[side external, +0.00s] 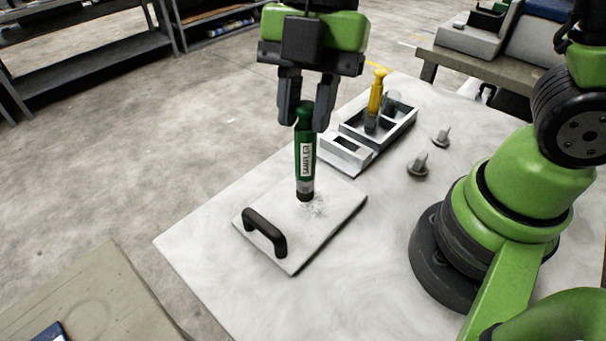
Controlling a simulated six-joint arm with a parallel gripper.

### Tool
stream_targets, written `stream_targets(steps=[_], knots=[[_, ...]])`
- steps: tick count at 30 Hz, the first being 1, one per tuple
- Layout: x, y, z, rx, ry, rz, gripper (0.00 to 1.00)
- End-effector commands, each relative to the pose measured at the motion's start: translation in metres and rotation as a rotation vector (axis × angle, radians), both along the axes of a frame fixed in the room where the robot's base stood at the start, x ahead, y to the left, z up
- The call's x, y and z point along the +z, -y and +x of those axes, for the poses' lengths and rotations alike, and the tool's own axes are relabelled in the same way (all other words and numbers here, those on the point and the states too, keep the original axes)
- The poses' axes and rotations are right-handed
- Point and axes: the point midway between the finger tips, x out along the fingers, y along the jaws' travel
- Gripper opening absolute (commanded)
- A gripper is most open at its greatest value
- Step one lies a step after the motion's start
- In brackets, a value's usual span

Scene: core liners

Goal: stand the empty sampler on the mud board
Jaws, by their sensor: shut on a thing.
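The sampler (306,163) is a dark green tube with a white label and a dark lower end. It is upright over the mud board (270,212), a pale square board with a black handle (264,232) near its front left edge. The sampler's lower end is at the board's surface near some dark specks; I cannot tell whether it touches. My gripper (304,118) points down and is shut on the sampler's green top. Whether the sampler is empty inside cannot be seen.
Behind the board stands a grey compartment tray (347,156) holding a yellow-topped tube (376,92) and a greyish clear piece. Two small grey cone-shaped pieces (419,166) (441,136) stand to the right. The table's (200,240) front left is clear.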

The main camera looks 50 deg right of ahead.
Motion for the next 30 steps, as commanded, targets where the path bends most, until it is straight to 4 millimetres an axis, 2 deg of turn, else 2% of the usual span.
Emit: stream_targets(steps=[3, 16, 29, 30], knots=[[-0.025, 0.000, -0.001, -0.001, -0.009, -0.003, 0.00], [-0.081, 0.000, -0.001, -0.002, -0.006, -0.002, 0.00], [-0.088, 0.000, 0.000, -0.002, -0.002, -0.002, 0.00], [-0.089, 0.000, 0.000, -0.001, -0.001, -0.002, 0.31]])
